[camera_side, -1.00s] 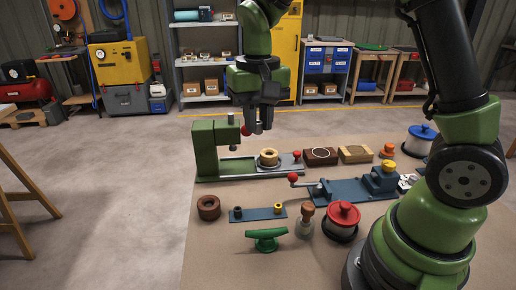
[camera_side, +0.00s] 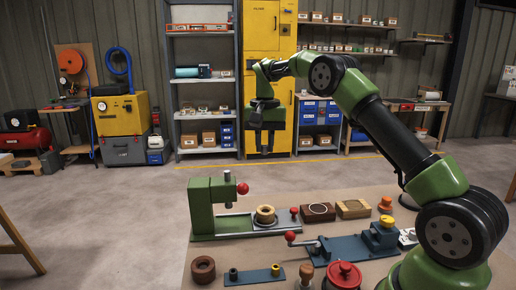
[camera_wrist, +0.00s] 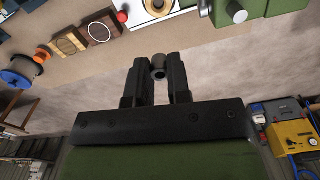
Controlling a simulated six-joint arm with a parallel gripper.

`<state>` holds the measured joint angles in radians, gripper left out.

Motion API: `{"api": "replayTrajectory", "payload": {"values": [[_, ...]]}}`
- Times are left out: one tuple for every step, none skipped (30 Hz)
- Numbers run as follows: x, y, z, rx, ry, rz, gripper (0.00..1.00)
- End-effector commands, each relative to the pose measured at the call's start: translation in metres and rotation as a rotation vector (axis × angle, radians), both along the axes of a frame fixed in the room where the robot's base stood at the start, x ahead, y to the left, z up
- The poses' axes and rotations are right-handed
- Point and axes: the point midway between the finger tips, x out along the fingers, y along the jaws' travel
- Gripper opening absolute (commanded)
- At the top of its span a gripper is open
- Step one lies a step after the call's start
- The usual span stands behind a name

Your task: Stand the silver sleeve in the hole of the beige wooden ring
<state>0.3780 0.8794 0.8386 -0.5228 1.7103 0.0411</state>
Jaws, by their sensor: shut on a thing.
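My gripper (camera_wrist: 160,72) is shut on the silver sleeve (camera_wrist: 159,70), a short hollow grey cylinder between the fingertips in the wrist view. In the side view my gripper (camera_side: 266,150) hangs in the air, well above the bench; the sleeve is too small to make out surely there. The beige wooden ring (camera_side: 265,214) lies flat on the grey plate of the green press, its hole facing up. It also shows at the top edge of the wrist view (camera_wrist: 157,5), partly cut off. Ring and sleeve are well apart.
The green press (camera_side: 203,205) with a red knob stands left of the ring. A dark wooden block (camera_side: 318,212) and a lighter one (camera_side: 353,208) lie to its right. In front are a blue clamp fixture (camera_side: 350,247) and a brown ring (camera_side: 203,269).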

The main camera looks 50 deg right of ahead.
Motion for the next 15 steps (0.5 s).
{"api": "replayTrajectory", "payload": {"values": [[0.001,-0.007,-0.001,-0.001,-0.002,-0.017,0.0],[0.001,-0.01,-0.002,0.0,-0.002,-0.025,0.0],[0.0,-0.01,-0.007,0.002,0.003,-0.022,0.0],[0.0,-0.009,-0.012,0.003,0.005,-0.02,0.0],[0.0,-0.009,-0.017,0.002,0.005,-0.019,0.0],[0.0,-0.009,-0.022,0.002,0.004,-0.02,0.0],[0.0,-0.008,-0.026,0.003,0.003,-0.019,0.0],[0.0,-0.008,-0.031,0.003,0.003,-0.02,0.0],[0.0,-0.008,-0.039,0.003,0.005,-0.02,0.0],[0.0,-0.008,-0.045,0.003,0.005,-0.019,0.0],[0.0,-0.008,-0.051,0.003,0.005,-0.02,0.0],[0.0,-0.008,-0.057,0.003,0.004,-0.02,0.0],[0.0,-0.008,-0.064,0.003,0.005,-0.019,0.0],[0.0,-0.008,-0.071,0.003,0.005,-0.02,0.0],[0.0,-0.008,-0.08,0.003,0.005,-0.019,0.0]]}}
